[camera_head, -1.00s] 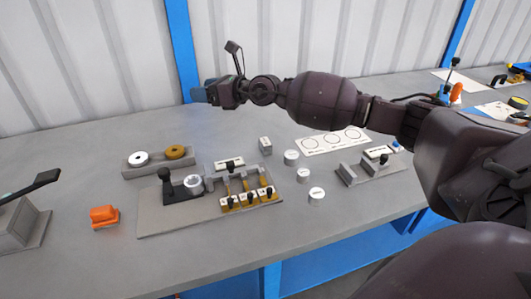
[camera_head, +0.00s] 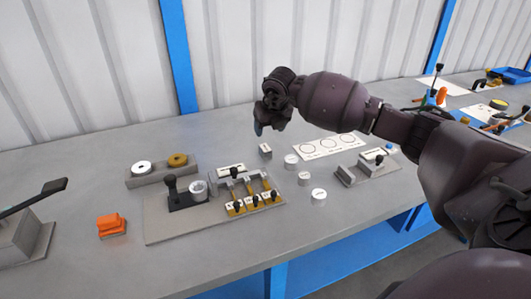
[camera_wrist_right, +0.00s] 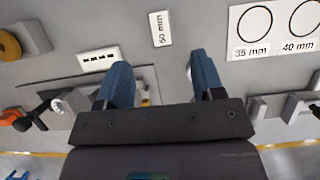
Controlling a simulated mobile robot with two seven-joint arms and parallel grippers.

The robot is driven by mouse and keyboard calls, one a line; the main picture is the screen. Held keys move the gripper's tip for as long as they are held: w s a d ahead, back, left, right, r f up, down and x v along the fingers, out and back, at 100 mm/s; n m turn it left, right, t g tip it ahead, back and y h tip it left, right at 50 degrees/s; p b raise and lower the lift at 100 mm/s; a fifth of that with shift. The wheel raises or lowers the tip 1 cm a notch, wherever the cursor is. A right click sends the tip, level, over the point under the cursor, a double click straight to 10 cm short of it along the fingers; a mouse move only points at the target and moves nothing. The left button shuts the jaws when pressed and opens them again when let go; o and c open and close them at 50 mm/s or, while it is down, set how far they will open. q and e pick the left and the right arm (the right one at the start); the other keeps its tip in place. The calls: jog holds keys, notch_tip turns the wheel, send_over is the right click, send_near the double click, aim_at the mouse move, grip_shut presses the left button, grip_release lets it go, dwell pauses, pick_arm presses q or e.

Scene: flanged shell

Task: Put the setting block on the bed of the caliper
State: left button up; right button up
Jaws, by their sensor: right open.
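The setting block (camera_head: 265,151) is a small grey block standing on the bench. In the right wrist view the block (camera_wrist_right: 160,28) shows a white "50 mm" label. The caliper (camera_head: 347,177) is a low grey bed with upright jaws and a white-topped slide, to the right of the block; part of it shows at the right of the wrist view (camera_wrist_right: 258,106). My right gripper (camera_head: 259,128) points down above and just behind the block. In the wrist view its blue fingers (camera_wrist_right: 161,72) are apart and empty, with the block beyond the gap. My left gripper is not in view.
Several white-topped cylinders (camera_head: 318,197) stand between block and caliper. A white sheet with circles (camera_head: 328,146) lies behind them. A fixture plate with clamps (camera_head: 165,226), a ring holder (camera_head: 160,179) and an orange block (camera_head: 110,224) are to the left. The bench behind the block is clear.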

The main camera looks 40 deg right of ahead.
aim_at(266, 147)
jog(key=b+x, duration=0.1)
jog(key=x, duration=0.4)
jog(key=shift+w+f, duration=0.1)
jog(key=shift+f, duration=0.3)
jog(key=x, duration=0.3)
jog(key=b+x, duration=0.1)
jog(key=x, duration=0.1)
jog(key=shift+s+a+f, duration=0.1)
jog(key=shift+s+f, duration=0.05)
jog(key=shift+s, duration=0.15)
jog(key=shift+c, duration=0.7)
grip_shut()
